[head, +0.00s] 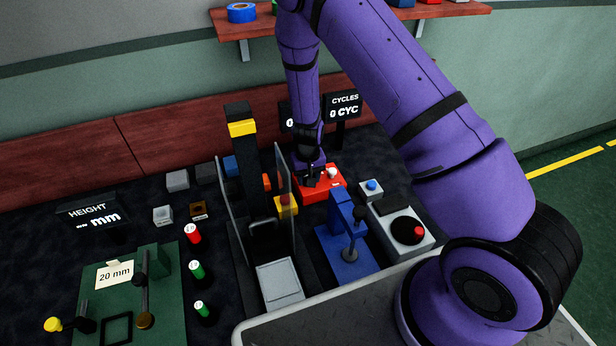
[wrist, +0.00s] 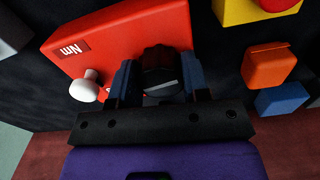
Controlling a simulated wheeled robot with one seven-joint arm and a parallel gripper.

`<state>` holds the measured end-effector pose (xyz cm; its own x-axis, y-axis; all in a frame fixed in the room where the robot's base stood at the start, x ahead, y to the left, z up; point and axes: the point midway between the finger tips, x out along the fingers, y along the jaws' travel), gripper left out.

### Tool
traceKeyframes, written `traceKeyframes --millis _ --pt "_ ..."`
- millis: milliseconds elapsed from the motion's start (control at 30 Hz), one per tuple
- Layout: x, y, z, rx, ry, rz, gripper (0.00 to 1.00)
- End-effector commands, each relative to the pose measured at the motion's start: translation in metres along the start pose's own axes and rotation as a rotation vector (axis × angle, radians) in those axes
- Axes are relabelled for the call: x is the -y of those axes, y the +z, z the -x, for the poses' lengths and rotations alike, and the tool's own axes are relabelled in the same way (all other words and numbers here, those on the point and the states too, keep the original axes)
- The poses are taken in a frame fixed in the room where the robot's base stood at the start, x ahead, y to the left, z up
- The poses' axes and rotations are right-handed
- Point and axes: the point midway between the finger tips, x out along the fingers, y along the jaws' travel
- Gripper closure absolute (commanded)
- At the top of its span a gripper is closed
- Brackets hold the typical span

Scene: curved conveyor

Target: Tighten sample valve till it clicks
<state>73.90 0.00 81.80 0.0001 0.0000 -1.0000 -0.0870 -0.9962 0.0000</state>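A red box (wrist: 100,40) marked "Nm" carries a black round knob (wrist: 162,62) with a pale pointer line, likely the sample valve, and a white knob (wrist: 84,88) beside it. My gripper (wrist: 161,80) has one finger on each side of the black knob, seemingly touching, with no clear gap. In the head view the red box (head: 332,188) stands at the middle back of the bench, and my gripper (head: 311,180) comes down onto it from above. The black knob is mostly hidden there by the gripper.
A clear-walled press (head: 240,160) is left of the red box. A "CYCLES" display (head: 344,106) stands behind. In the wrist view, an orange block (wrist: 268,65) is at right.

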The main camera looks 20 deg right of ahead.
Motion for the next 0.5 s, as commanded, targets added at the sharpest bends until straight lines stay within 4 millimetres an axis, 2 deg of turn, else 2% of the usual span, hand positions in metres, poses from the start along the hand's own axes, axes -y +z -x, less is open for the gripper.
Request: traceKeyframes --millis 267,500 --pt "0.0000 -0.0001 0.0002 0.000 0.000 -0.038 0.81" --pt "-0.0002 -0.0003 0.0003 0.000 0.000 -0.229 0.81"
